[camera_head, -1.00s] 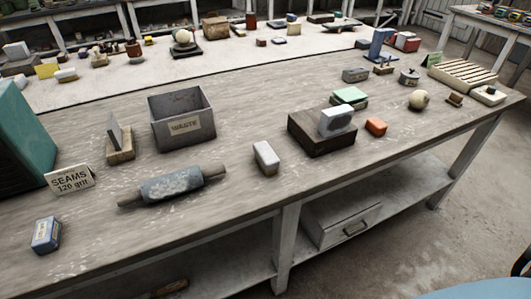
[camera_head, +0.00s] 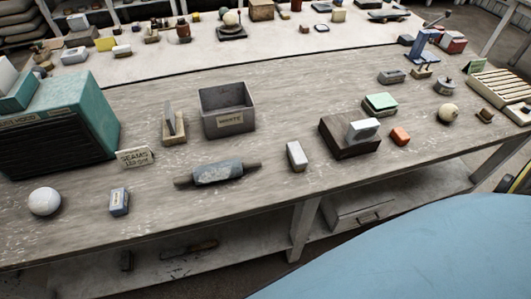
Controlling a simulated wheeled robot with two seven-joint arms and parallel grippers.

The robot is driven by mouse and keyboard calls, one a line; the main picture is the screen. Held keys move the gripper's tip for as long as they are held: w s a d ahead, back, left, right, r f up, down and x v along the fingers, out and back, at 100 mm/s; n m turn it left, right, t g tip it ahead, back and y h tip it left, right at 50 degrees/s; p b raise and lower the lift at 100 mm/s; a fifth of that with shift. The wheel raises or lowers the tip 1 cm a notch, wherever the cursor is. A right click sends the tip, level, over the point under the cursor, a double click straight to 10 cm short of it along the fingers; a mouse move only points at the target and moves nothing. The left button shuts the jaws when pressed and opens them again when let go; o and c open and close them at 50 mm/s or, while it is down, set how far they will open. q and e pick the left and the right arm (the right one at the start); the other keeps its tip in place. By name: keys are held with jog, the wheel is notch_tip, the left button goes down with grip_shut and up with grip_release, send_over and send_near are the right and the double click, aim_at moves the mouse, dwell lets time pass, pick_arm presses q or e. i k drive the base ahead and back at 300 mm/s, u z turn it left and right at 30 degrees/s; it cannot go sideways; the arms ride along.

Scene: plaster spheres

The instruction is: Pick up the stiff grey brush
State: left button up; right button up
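I cannot tell for sure which thing is the stiff grey brush. A small dark grey block (camera_head: 392,77) lies toward the back right of the near workbench (camera_head: 265,205); its underside is hidden. On the shelf below, a thin tool with a brownish handle (camera_head: 190,247) lies in shadow, its kind unclear. A grey roller with end handles (camera_head: 217,173) lies near the bench's front edge. Neither of my grippers shows in this view.
A grey waste bin (camera_head: 227,122), a teal cabinet (camera_head: 95,110), a white sphere (camera_head: 44,201), a seams sign (camera_head: 134,157) and a dark block (camera_head: 345,142) with a pale block on it stand on the bench. Bare wood lies between them. A second bench stands behind.

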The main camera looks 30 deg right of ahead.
aim_at(298, 160)
jog(key=u, duration=2.6)
jog(key=k, duration=2.35)
jog(key=z, duration=0.8)
